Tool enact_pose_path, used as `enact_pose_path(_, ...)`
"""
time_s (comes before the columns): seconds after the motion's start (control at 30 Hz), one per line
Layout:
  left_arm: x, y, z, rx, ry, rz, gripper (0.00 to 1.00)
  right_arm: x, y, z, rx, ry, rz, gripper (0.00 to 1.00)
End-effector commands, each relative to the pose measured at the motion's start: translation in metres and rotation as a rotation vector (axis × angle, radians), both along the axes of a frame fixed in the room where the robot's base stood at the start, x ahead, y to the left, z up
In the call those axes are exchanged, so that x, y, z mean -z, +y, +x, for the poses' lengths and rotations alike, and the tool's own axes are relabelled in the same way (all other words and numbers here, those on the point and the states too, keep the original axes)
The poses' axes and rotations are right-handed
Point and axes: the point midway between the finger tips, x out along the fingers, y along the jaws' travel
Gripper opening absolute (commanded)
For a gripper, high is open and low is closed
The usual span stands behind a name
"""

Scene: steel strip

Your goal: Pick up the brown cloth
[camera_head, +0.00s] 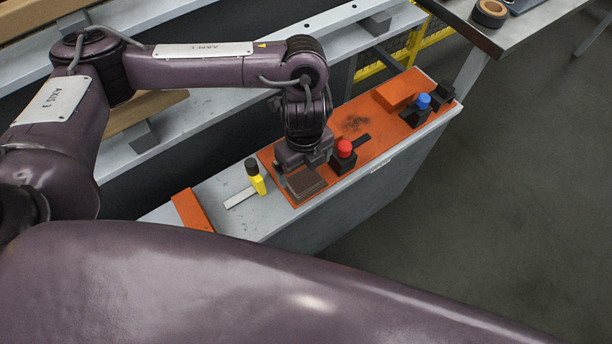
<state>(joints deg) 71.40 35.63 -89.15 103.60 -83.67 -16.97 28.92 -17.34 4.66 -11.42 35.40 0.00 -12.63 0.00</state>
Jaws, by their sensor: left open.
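The brown cloth (305,184) looks like a flat folded square on the near left end of the orange mat. My left gripper (300,172) points down right over it, with its fingers at the cloth's edges. The gripper is open. Whether the fingers touch the cloth is hard to tell, and the gripper hides the cloth's far side. My right gripper is not in view; a large purple arm part of mine fills the bottom of the view.
A red-topped black block (343,155) stands close to the right of the gripper. A yellow-and-black bottle (255,177) stands to its left. A blue-topped block (422,104) and an orange box (396,92) are farther along the orange mat (375,122). The grey strip (225,190) is narrow.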

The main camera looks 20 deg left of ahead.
Motion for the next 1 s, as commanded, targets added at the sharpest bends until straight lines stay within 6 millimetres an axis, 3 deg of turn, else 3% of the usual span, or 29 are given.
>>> enact_pose_path(0.13, 0.026, 0.0, -0.003, -0.002, 0.005, -0.001, 0.94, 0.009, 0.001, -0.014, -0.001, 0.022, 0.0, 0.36)
enact_pose_path(0.3, 0.045, 0.0, -0.002, -0.001, 0.002, 0.0, 0.94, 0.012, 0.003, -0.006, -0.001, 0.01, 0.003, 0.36)
enact_pose_path(0.6, 0.048, 0.0, -0.002, -0.001, 0.0, 0.0, 0.94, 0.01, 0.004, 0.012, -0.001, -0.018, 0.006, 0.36)
enact_pose_path(1.0, 0.048, 0.0, -0.002, -0.001, -0.001, -0.001, 0.45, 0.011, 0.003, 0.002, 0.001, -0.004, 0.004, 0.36)
